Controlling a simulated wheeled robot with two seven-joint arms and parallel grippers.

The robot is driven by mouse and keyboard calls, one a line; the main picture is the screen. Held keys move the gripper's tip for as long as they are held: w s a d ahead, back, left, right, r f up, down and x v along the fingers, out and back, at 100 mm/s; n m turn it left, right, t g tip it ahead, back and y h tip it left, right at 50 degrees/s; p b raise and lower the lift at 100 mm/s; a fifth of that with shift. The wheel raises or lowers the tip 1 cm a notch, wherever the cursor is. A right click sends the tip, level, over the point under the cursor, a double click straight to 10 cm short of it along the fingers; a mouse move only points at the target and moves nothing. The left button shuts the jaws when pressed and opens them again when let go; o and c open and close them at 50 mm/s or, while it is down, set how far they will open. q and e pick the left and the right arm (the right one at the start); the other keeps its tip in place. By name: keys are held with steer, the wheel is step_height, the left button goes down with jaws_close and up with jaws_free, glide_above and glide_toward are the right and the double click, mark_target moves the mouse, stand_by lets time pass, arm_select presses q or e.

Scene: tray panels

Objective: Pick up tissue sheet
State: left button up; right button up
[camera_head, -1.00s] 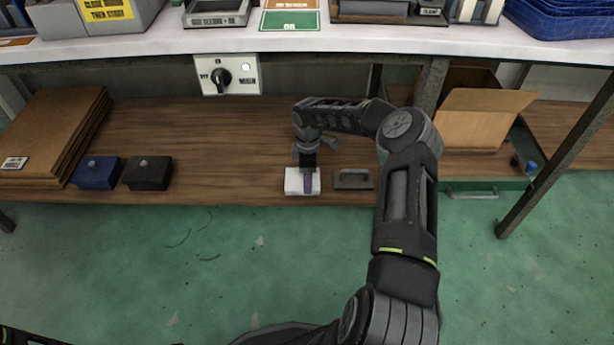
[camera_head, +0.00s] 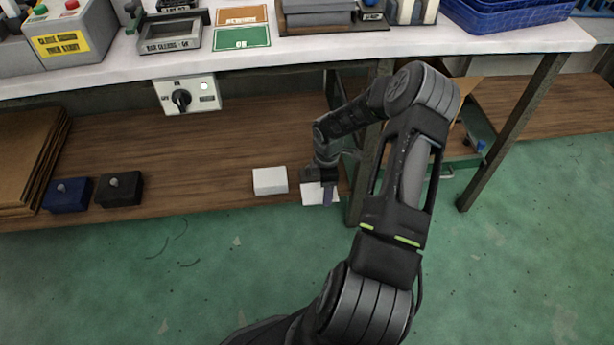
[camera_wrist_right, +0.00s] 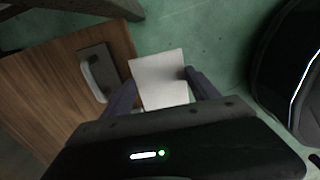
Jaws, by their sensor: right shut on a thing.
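A white tissue sheet (camera_head: 311,196) is held at the front edge of the lower wooden shelf, to the right of the white tissue block (camera_head: 270,181). My right gripper (camera_head: 328,193) is shut on the sheet and clear of the block. In the right wrist view, the sheet (camera_wrist_right: 159,80) lies flat-looking between the two purplish fingers of my right gripper (camera_wrist_right: 161,90), with green floor behind it. My left gripper is not in view.
A table leg (camera_head: 512,135) stands to the right. Blue (camera_head: 68,194) and black (camera_head: 119,189) lidded boxes sit at the left. The white worktop (camera_head: 330,45) overhangs the shelf.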

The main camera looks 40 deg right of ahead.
mark_target(321, 202)
steer(key=shift+s+d, duration=0.2)
steer(key=shift+s, duration=0.35)
